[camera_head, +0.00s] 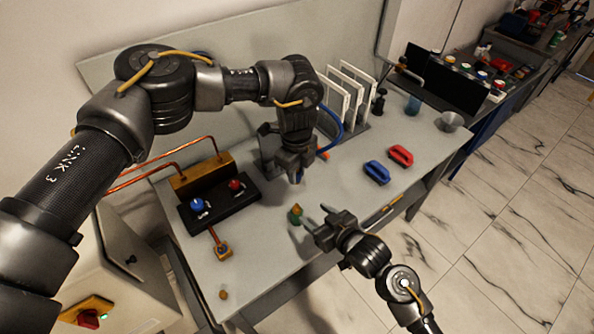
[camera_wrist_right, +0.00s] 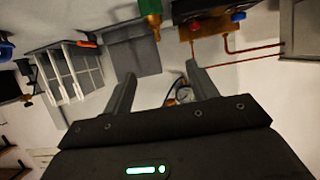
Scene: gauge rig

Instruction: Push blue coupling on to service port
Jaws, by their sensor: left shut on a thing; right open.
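My left gripper (camera_head: 294,176) points down above the bench and is shut on a small bluish part, apparently the blue coupling, mostly hidden between the jaws. A green and brass fitting (camera_head: 295,214) is just below it, with a gap between; it also shows in the right wrist view (camera_wrist_right: 150,14). A square brass fitting (camera_head: 222,250) sits at the end of a short copper pipe. I cannot tell which fitting is the service port. My right gripper (camera_head: 322,224) is open and empty, right of the green fitting; its two fingers show in the wrist view (camera_wrist_right: 162,88).
A black manifold (camera_head: 243,210) with blue and red knobs is left of my grippers. A blue handle-shaped piece (camera_head: 376,172) and a red one (camera_head: 400,155) lie to the right. A rack of white panels (camera_head: 350,92) and a blue hose stand behind. The bench front is mostly clear.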

